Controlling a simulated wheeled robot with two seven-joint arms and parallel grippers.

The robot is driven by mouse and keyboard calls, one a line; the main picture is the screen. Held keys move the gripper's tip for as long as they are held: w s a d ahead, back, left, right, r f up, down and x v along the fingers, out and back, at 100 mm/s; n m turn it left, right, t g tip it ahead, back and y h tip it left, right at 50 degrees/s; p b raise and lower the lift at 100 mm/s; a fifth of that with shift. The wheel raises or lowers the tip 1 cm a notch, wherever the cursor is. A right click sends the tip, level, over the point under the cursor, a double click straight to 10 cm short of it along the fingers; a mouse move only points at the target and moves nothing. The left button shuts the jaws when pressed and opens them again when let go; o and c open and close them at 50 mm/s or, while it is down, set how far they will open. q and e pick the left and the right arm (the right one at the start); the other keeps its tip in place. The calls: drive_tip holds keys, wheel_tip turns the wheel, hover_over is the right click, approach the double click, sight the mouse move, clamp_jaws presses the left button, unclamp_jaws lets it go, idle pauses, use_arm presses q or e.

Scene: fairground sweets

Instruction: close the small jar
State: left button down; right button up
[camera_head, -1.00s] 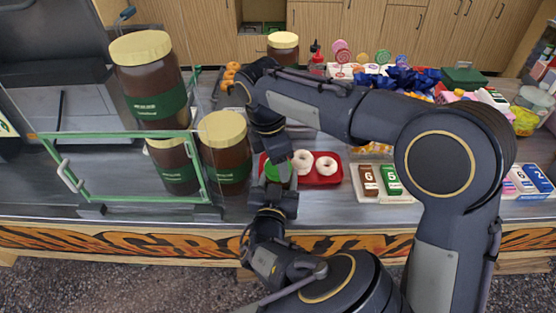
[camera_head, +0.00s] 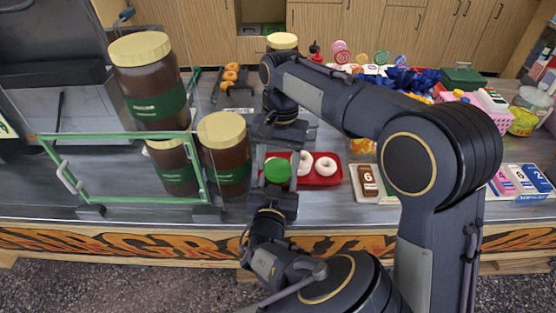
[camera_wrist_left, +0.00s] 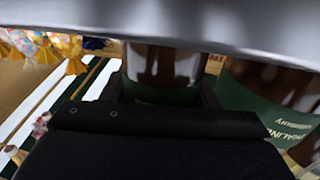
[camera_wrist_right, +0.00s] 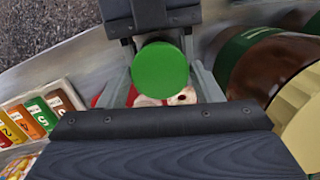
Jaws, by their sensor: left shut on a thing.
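The small jar's green lid (camera_head: 278,171) faces up at the counter's front edge; it also shows in the right wrist view (camera_wrist_right: 160,70). My left gripper (camera_head: 272,197) is shut on the small jar, just below the lid. In the left wrist view the brown jar body with its green label (camera_wrist_left: 160,68) shows between dark fingers. My right gripper (camera_head: 278,158) is open, its grey fingers apart on either side of the lid; they also show in the right wrist view (camera_wrist_right: 163,92). I cannot tell how tightly the lid sits; the jar's neck is hidden.
Large brown jars with cream lids (camera_head: 222,130) stand close on the left, beside a green-framed glass panel (camera_head: 120,133). A red tray (camera_head: 325,180) with white doughnuts lies just behind the lid. Number cards (camera_head: 520,180) are at right.

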drive_tip(key=o, duration=0.3)
drive_tip(key=shift+r, duration=2.25)
drive_tip(key=n, duration=0.2)
drive_tip(key=r+n, duration=0.1)
drive_tip(key=n, duration=0.1)
drive_tip(key=r+n+t, duration=0.1)
drive_tip(key=n, duration=0.1)
drive_tip(key=shift+s+n, duration=0.1)
drive_tip(key=shift+n, duration=0.3)
drive_tip(key=n, duration=0.2)
drive_tip(key=r+n, duration=0.1)
drive_tip(key=n, duration=0.2)
drive_tip(key=shift+r+t, duration=0.1)
drive_tip(key=shift+t, duration=0.3)
